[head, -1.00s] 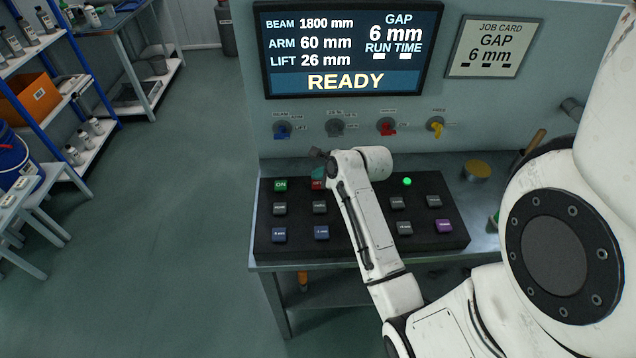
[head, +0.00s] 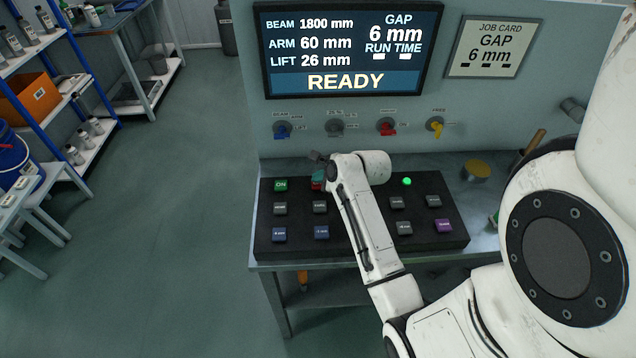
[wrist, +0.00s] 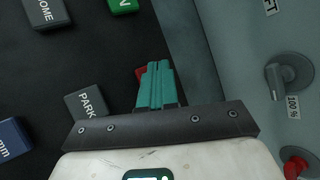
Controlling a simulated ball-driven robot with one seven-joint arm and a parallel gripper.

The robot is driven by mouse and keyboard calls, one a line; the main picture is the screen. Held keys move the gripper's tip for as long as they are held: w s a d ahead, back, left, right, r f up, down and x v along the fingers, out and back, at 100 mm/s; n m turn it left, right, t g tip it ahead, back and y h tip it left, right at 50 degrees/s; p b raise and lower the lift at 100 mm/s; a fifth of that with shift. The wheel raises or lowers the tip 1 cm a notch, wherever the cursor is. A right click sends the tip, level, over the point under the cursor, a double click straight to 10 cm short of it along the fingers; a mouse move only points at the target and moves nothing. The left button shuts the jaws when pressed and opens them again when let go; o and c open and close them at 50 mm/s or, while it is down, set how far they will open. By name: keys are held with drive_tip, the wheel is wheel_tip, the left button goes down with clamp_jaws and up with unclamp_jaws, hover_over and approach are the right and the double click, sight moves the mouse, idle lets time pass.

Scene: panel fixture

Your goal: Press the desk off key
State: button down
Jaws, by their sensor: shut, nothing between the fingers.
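The red off key (head: 316,186) sits in the top row of the black key panel (head: 345,248), right of the green ON key (head: 281,185). My gripper (head: 319,175) is over the red key and covers much of it in the head view. In the wrist view, the teal fingers (wrist: 154,68) are together and empty, and only a red edge of the off key (wrist: 140,72) shows beside their tips. I cannot tell whether the tips touch the key. The display (head: 347,50) reads READY.
A PARK key (wrist: 88,103) and a HOME key (wrist: 45,12) lie near the fingers. Behind the panel, the wall carries blue, grey, red (head: 387,129) and yellow (head: 436,126) knobs. A green lamp (head: 407,181) is lit on the panel.

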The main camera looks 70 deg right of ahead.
sight(320, 185)
drive_tip(key=shift+f, duration=0.3)
idle(0.4)
drive_tip(key=shift+r, duration=0.1)
drive_tip(key=shift+r+p, duration=0.8)
drive_tip(key=shift+p, duration=0.35)
drive_tip(key=shift+r, duration=0.1)
wheel_tip(320, 185, up, 3)
drive_tip(key=p, duration=0.3)
drive_tip(key=shift+f, duration=0.2)
drive_tip(key=shift+r, duration=1.1)
